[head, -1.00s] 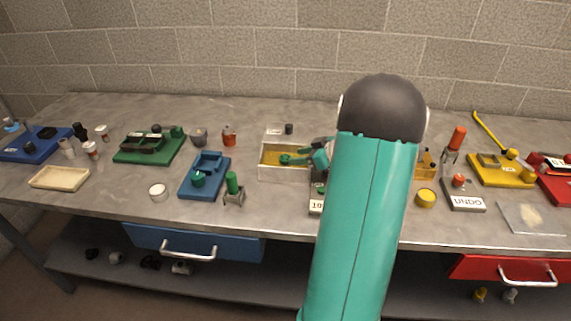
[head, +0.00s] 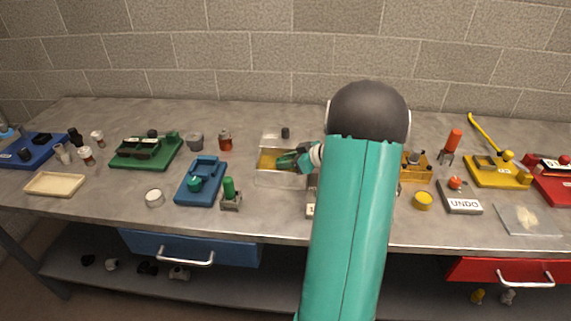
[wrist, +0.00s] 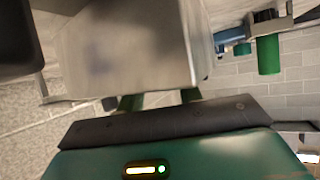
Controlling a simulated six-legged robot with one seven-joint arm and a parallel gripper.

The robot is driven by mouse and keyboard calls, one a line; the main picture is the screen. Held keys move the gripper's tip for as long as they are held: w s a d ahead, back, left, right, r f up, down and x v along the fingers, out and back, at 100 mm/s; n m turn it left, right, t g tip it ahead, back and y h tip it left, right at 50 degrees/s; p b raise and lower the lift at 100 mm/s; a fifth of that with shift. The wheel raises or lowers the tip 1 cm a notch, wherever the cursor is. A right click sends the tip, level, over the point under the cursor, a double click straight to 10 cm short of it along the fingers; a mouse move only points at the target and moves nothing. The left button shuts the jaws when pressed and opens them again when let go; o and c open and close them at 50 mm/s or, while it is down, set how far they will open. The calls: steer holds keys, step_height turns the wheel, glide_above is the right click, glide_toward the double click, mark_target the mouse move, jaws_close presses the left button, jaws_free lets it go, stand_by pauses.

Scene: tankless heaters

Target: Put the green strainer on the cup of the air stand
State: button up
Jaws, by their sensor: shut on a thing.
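My gripper (head: 289,160) is low over the white-walled, yellow-floored box (head: 281,181) at mid-table. It is shut on a small green piece, taken as the green strainer, which the fingers mostly hide. In the wrist view my gripper (wrist: 160,100) shows two green fingers against a large pale wall; the held piece is hidden there. A small grey stand (head: 231,203) with an upright green cylinder (head: 229,187) is left of the box and apart from it. The cylinder also shows in the wrist view (wrist: 268,55). I cannot tell which thing is the air stand's cup.
A blue tray (head: 201,180) lies left of the small stand. A green tray (head: 146,152) lies farther left. Yellow parts and an UNDO block (head: 459,198) are at right. A brick wall closes the back. The front table strip is mostly clear.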

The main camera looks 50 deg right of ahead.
step_height(320, 180, up, 10)
steer(key=shift+f, duration=0.2)
